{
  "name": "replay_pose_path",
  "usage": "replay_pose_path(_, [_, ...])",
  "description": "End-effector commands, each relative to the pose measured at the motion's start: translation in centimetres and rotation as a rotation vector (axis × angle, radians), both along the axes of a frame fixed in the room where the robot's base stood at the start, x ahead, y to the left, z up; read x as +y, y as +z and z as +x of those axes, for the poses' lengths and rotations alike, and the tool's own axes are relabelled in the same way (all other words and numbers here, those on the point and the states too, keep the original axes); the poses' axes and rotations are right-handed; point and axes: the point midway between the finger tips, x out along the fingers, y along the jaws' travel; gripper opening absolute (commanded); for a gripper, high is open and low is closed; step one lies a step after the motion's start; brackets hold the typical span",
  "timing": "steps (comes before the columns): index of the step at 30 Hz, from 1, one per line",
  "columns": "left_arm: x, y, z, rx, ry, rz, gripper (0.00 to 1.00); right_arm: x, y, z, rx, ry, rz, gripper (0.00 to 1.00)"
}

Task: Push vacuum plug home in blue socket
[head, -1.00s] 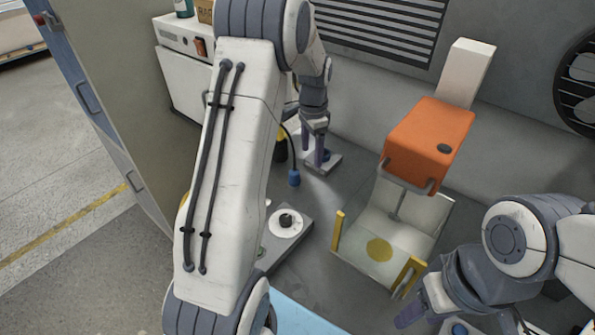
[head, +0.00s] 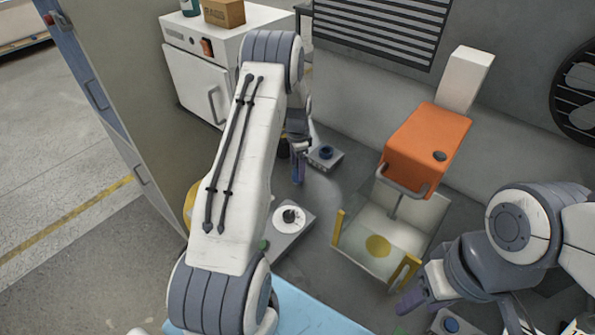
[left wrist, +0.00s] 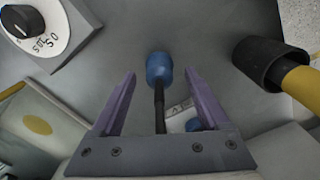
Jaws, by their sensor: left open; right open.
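The vacuum plug, a blue end (left wrist: 158,67) on a black stem or cable, shows in the left wrist view between my left gripper's fingertips (left wrist: 160,75), with gaps on both sides. The left gripper is open; in the head view (head: 298,172) it points down, and the plug cannot be made out there. A blue round fitting (head: 326,152), possibly the socket, sits on a small grey block right of that gripper. The blue fitting also shows in the left wrist view (left wrist: 193,125), partly hidden. My right gripper (head: 408,300) is open and empty at the lower right.
A dial block (head: 290,217) stands in front of the left gripper. An orange-topped press (head: 425,145) with a clear guard stands to the right. A black-and-yellow cylinder (left wrist: 270,65) is close to the left gripper.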

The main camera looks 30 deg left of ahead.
Motion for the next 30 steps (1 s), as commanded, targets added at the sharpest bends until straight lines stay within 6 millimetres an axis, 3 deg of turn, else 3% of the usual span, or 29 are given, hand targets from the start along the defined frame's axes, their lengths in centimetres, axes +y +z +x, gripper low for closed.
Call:
replay_pose_path(9, [0.0, -1.0, 0.0, 0.000, 0.000, 0.000, 0.78, 0.0, 0.3, 0.0, 0.001, 0.000, -0.001, 0.50])
replay_pose_path(10, [0.0, -1.0, 0.0, 0.000, 0.000, 0.000, 0.74, 0.0, 0.2, 0.0, 0.001, 0.000, -0.001, 0.50])
replay_pose_path(15, [0.0, -0.9, 0.0, 0.000, 0.000, 0.000, 0.09, 0.0, 0.3, 0.0, 0.001, 0.000, -0.001, 0.50])
replay_pose_path(16, [0.0, -0.9, 0.0, 0.000, 0.000, 0.000, 0.00, 0.0, 0.3, 0.0, 0.001, 0.000, -0.001, 0.50])
replay_pose_path(30, [0.0, 0.1, 0.1, -0.003, 0.000, 0.001, 0.00, 0.0, -0.4, 0.0, 0.000, 0.000, 0.000, 0.50])
